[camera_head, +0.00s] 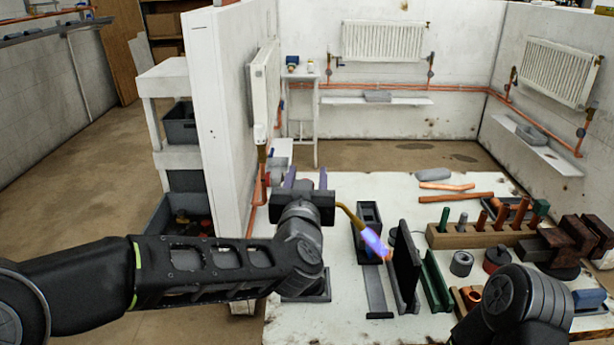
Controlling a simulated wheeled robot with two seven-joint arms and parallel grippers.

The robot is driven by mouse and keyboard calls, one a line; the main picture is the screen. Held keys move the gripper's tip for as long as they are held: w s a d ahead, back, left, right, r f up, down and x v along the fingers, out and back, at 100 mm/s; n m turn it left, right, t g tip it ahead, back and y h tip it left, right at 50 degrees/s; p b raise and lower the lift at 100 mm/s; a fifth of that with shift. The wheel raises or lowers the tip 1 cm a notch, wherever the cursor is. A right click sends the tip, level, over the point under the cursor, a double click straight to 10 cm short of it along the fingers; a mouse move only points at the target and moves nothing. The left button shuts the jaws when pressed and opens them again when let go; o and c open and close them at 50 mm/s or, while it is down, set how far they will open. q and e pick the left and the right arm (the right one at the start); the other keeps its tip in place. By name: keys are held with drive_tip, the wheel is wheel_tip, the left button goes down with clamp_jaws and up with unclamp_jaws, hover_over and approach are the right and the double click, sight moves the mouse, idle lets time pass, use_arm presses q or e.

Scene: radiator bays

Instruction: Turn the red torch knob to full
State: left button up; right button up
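The torch's brass neck (348,215) comes out from behind my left gripper and slopes down to the right. A blue-violet flame (374,242) with an orange tip burns at its end. The torch body and the red knob cannot be made out; my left wrist and gripper cover that area. My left gripper (307,176) points away from me over the table's left part, its two purplish fingers apart with nothing visible between them. My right arm shows at the lower right, but its gripper is not visible.
The white table (340,325) holds a dark upright plate (405,266) beside the flame, a green angled bar (436,280) and a wooden block (480,235) with several upright pieces. Copper pipes (456,197) lie behind. A white partition (222,120) stands close left of my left gripper.

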use_arm(q)
drive_tip(key=shift+o, duration=0.3)
drive_tip(key=shift+s, duration=0.1)
drive_tip(key=s, duration=0.7)
drive_tip(key=shift+s+a+b, duration=0.3)
drive_tip(key=shift+b, duration=0.15)
